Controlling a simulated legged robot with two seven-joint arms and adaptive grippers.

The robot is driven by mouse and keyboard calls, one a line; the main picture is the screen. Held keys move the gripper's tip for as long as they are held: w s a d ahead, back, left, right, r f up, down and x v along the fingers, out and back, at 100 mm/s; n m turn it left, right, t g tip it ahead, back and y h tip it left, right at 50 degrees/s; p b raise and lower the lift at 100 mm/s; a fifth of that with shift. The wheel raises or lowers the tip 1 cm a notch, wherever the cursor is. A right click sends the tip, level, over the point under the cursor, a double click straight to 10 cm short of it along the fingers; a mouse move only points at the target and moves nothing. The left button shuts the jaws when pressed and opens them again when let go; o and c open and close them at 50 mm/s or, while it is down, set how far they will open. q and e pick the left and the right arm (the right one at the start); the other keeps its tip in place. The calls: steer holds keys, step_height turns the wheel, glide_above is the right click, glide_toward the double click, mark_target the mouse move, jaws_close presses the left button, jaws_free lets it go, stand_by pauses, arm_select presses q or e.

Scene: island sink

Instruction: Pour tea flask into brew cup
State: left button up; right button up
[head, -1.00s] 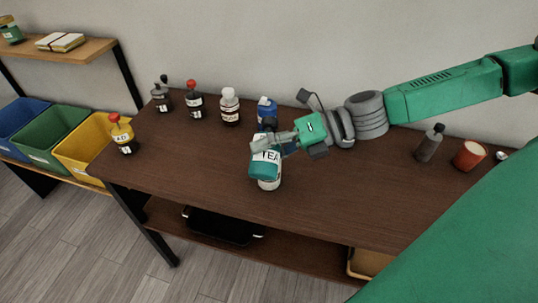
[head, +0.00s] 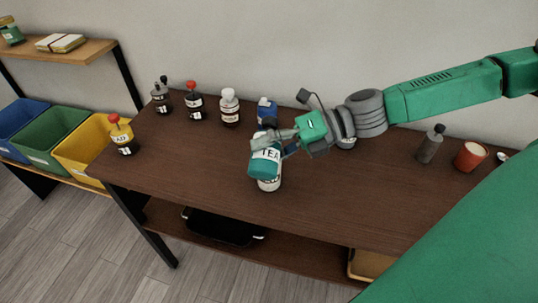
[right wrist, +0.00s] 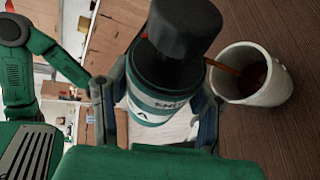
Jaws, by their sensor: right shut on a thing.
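The tea flask (head: 264,163) is teal with a white band marked TEA. My right gripper (head: 277,147) is shut on it and holds it tipped above the table. The brew cup (head: 269,184) is pale and stands on the table just below the flask, which partly hides it in the head view. In the right wrist view, the flask (right wrist: 160,101) has a dark top and the cup (right wrist: 267,86) is beside it. A thin orange-brown stream (right wrist: 222,67) runs from the flask's top into the cup, where dark liquid shows. My left gripper is not in view.
A blue-topped container (head: 266,110) stands close behind the gripper. Several bottles line the table's (head: 200,160) back left. A grey bottle (head: 430,144) and an orange-red cup (head: 470,156) stand at the right. The table is clear on both sides of the brew cup.

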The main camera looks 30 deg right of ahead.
steer(key=shift+r, duration=0.1)
stand_by(0.5)
